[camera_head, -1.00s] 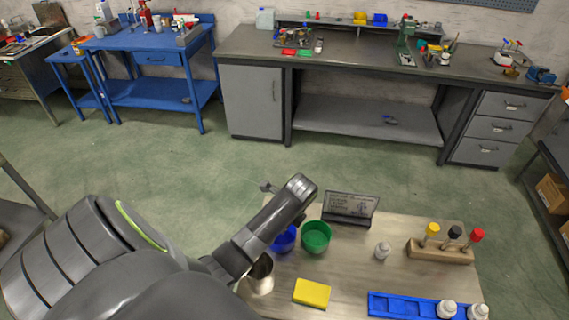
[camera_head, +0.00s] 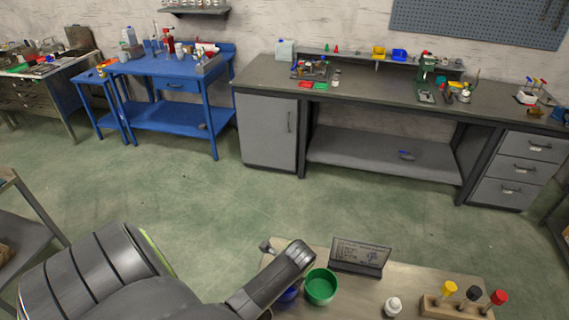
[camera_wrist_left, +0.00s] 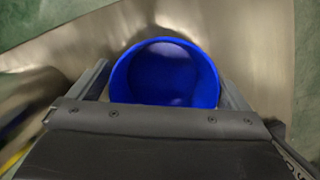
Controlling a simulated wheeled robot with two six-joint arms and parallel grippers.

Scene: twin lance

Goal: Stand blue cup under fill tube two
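The blue cup (camera_wrist_left: 165,75) fills the middle of the left wrist view, its open mouth facing the camera. In the head view only a small part of the blue cup (camera_head: 288,295) shows beside the green cup, behind my left arm. My left gripper (camera_wrist_left: 164,72) has one finger on each side of the blue cup. Both fingers are close to its wall, but I cannot tell whether they press on it. In the head view my left gripper's fingers are hidden by my arm. My right gripper is not in view. I cannot make out any fill tube.
A green cup (camera_head: 321,287) stands right next to the blue one. Behind it is a dark sign (camera_head: 360,255). A white bottle (camera_head: 393,307) and a wooden block (camera_head: 437,309) with yellow, black and red tops stand to the right. A blue workbench and a grey counter (camera_head: 400,95) line the wall.

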